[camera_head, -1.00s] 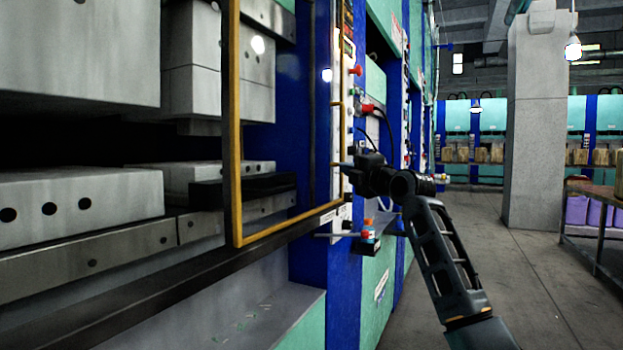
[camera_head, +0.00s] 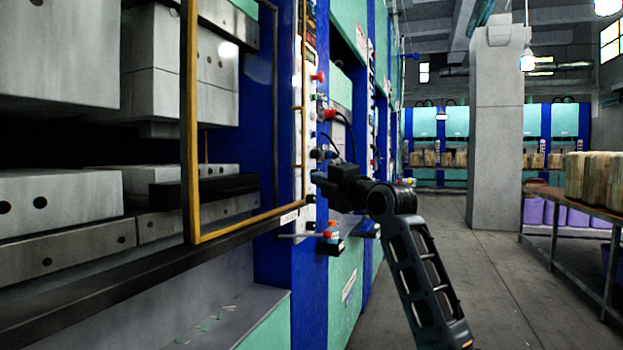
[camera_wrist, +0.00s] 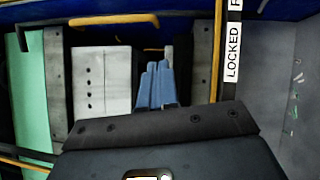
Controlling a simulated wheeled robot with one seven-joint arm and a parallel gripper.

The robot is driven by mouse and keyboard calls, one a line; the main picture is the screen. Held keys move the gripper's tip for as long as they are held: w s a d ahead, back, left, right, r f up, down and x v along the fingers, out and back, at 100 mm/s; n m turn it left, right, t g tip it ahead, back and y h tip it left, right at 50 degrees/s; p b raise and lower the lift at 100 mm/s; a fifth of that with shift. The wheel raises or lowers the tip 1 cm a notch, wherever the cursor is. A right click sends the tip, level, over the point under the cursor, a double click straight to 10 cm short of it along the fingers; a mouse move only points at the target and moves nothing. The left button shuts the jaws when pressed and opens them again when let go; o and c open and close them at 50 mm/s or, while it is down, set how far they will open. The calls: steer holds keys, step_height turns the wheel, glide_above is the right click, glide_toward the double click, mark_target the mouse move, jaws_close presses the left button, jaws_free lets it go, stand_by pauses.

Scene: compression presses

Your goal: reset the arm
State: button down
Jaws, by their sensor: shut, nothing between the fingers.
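My arm reaches up from the bottom of the head view. My gripper (camera_head: 322,180) is at its end, in front of the press controls and right of the yellow guard frame (camera_head: 190,130). In the wrist view, the blue fingers of my gripper (camera_wrist: 156,84) are together with nothing between them. Beyond them are the pale press block (camera_wrist: 102,80) and dark metal edges. The exact gap between my gripper and the press front is unclear.
The press bed (camera_head: 60,205) fills the left. A concrete pillar (camera_head: 496,130) and a table with wooden-looking blocks (camera_head: 575,200) stand right. The floor (camera_head: 440,240) between is clear.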

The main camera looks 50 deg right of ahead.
steer(key=v, duration=0.3)
steer(key=shift+s, duration=0.25)
steer(key=shift+a, duration=0.1)
